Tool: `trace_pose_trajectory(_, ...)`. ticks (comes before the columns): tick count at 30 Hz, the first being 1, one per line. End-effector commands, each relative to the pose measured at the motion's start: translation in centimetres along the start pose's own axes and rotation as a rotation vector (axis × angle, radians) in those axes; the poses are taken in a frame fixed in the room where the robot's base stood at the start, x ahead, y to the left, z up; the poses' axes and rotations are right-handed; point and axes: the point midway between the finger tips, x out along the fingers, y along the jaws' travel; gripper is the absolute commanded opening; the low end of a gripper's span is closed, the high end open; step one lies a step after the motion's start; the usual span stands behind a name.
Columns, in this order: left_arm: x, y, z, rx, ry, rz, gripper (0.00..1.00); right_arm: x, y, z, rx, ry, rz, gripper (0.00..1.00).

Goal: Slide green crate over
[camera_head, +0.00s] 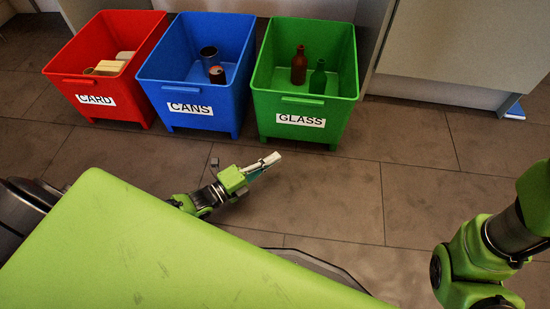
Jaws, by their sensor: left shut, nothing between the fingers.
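The green crate (304,105), labelled GLASS, stands on the floor at the right end of a row of three crates. A brown bottle (299,66) and a dark green bottle (318,78) stand inside it. My left gripper (274,158) is shut and empty, low in front of the crates. It points right and slightly up, below the green crate's front left edge, apart from it in the picture. My right arm shows at the right edge, but its gripper is not in view.
A blue CANS crate (193,108) holding cans stands just left of the green crate. A red CARD crate (98,100) stands farther left. Pale cabinets (465,45) stand behind on the right. The tiled floor (415,150) right of the green crate is clear.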

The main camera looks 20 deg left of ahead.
Motion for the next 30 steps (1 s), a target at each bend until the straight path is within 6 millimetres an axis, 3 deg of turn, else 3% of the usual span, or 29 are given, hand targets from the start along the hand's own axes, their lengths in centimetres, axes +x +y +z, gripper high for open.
trace_pose_trajectory(1,1.2,0.4,0.0,0.001,0.002,-0.006,0.00,-1.1,-0.2,-0.4,0.000,0.000,0.000,0.55)
trace_pose_trajectory(10,7.8,0.5,-0.1,-0.001,0.004,-0.008,0.00,-4.9,-1.0,-1.7,0.000,0.000,0.000,0.55)
trace_pose_trajectory(18,9.8,0.3,2.1,-0.001,0.001,-0.003,0.00,-7.2,-1.5,-2.5,0.000,0.000,-0.001,0.55)
trace_pose_trajectory(30,10.4,0.0,2.7,-0.003,0.001,-0.002,0.00,-7.6,-1.6,-2.7,0.000,0.000,0.000,0.55)
